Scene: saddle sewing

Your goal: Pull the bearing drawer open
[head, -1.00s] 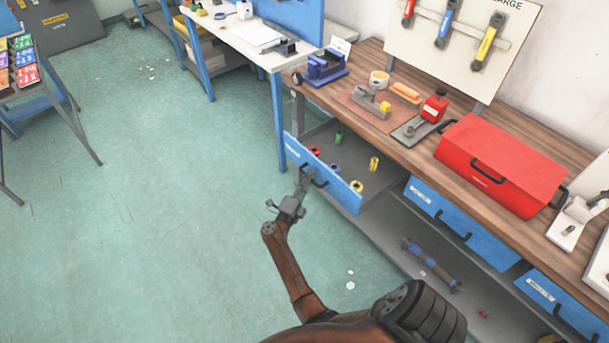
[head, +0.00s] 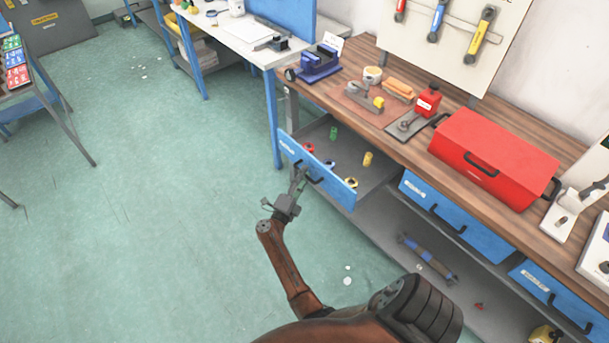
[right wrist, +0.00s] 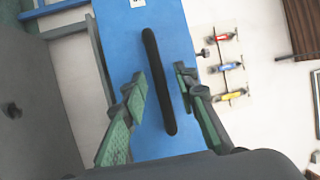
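The bearing drawer, with a blue front (head: 335,185), stands pulled out from under the left end of the wooden bench. Several coloured bearings or rings, among them a yellow one (head: 367,159), a green one (head: 333,133) and a red one (head: 308,148), sit inside. My right gripper (head: 300,178) is at the drawer's front. In the right wrist view the dark bar handle (right wrist: 158,85) lies between the two green-padded fingers of my right gripper (right wrist: 162,88), with gaps seen on both sides. My left gripper is out of view.
Other blue drawers (head: 486,236) under the bench are shut. A lower shelf holds a blue-and-brown part (head: 428,258).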

